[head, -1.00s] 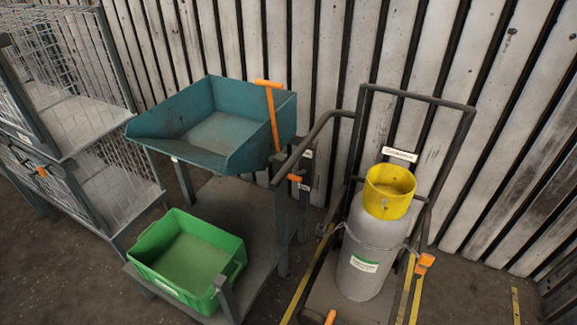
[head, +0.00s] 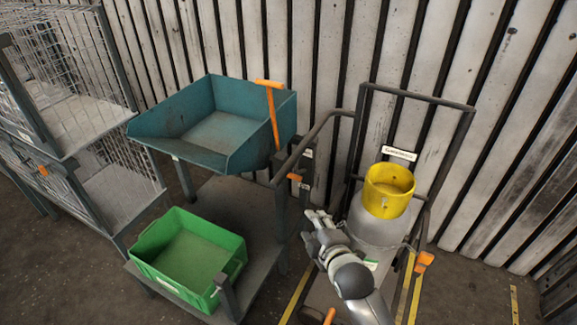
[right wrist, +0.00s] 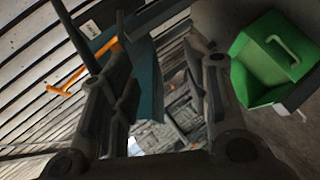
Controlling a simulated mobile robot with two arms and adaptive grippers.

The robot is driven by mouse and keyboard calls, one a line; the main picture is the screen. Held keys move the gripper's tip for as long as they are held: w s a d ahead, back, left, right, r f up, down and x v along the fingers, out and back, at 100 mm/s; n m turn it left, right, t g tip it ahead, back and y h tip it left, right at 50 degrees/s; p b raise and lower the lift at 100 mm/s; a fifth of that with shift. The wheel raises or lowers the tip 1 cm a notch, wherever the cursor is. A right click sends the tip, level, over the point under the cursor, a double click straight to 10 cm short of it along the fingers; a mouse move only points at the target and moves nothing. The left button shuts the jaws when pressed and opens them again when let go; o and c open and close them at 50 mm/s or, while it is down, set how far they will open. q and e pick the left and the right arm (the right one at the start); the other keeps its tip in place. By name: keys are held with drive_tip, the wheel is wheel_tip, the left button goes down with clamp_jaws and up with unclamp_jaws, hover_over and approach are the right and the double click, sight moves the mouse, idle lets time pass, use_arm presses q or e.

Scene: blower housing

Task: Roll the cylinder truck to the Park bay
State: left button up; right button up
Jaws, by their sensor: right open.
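The cylinder truck (head: 472,112) stands against the ribbed wall in the head view, with a dark tube frame. It carries an upright grey cylinder (head: 372,228) with a yellow collar (head: 389,190) on top. My right gripper (head: 318,222) is open, just left of the cylinder and in front of it; I cannot tell whether it touches anything. My right arm hides the cylinder's lower part and some of the truck's base. In the right wrist view, the open right gripper (right wrist: 165,75) has nothing clearly between its fingers. My left gripper is not in view. No Park bay sign is readable.
Yellow floor lines (head: 296,297) run on both sides of the truck. To the left stands a cart with a teal tray (head: 212,130) and a green bin (head: 187,258). Wire cages (head: 65,75) stand at the far left. Bare floor shows at right.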

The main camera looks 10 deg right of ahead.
sight(289, 167)
drive_tip(key=w+a+r+n+t+y, duration=0.1)
drive_tip(key=w+a+r+n+t, duration=0.2)
drive_tip(key=w+r+n, duration=0.45)
drive_tip(key=w, duration=0.3)
drive_tip(key=w+a+m, duration=0.1)
drive_tip(key=w, duration=0.1)
drive_tip(key=w+a+m, duration=0.1)
drive_tip(key=w, duration=0.2)
drive_tip(key=shift+w+f, duration=0.2)
drive_tip(key=shift+w, duration=0.1)
clamp_jaws()
